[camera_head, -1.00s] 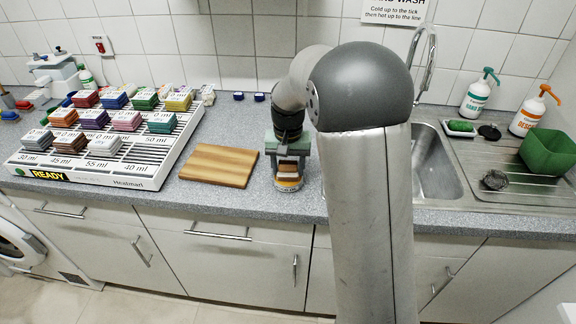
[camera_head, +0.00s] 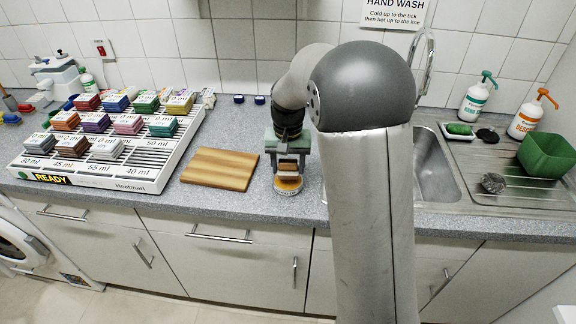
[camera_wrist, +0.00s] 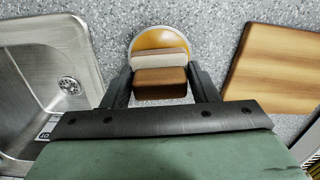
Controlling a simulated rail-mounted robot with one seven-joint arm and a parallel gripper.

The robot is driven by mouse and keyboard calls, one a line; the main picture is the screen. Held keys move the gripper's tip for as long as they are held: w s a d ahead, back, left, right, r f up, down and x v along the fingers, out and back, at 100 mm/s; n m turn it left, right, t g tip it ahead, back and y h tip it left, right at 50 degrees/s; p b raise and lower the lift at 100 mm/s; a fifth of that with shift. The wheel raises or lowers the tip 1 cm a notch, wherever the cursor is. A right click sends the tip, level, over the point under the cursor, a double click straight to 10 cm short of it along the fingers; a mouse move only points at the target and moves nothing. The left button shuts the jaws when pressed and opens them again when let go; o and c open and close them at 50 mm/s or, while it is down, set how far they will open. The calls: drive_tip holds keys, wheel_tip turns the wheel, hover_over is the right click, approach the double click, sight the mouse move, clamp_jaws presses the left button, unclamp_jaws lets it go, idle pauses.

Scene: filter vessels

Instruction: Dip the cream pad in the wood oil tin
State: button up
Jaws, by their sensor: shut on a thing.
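My gripper (camera_head: 287,162) is shut on a brown block that carries the cream pad (camera_wrist: 160,61). In the wrist view the brown block (camera_wrist: 160,83) sits between the two dark fingers, with the cream pad at its far side. The wood oil tin (camera_head: 289,188) is a short round tin standing on the counter directly below the gripper. Its amber oil (camera_wrist: 158,40) shows just beyond the pad in the wrist view. The block and pad hide the near part of the tin. I cannot tell whether the pad touches the oil.
A wooden board (camera_head: 220,168) lies left of the tin. A white rack (camera_head: 110,160) with several coloured blocks stands farther left. The sink (camera_head: 436,170) is to the right, partly behind my arm. A green tub (camera_head: 548,155) stands on the drainer. The counter around the tin is clear.

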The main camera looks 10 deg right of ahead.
sight(288, 161)
drive_tip(key=shift+r+p, duration=1.55)
drive_tip(key=shift+r, duration=1)
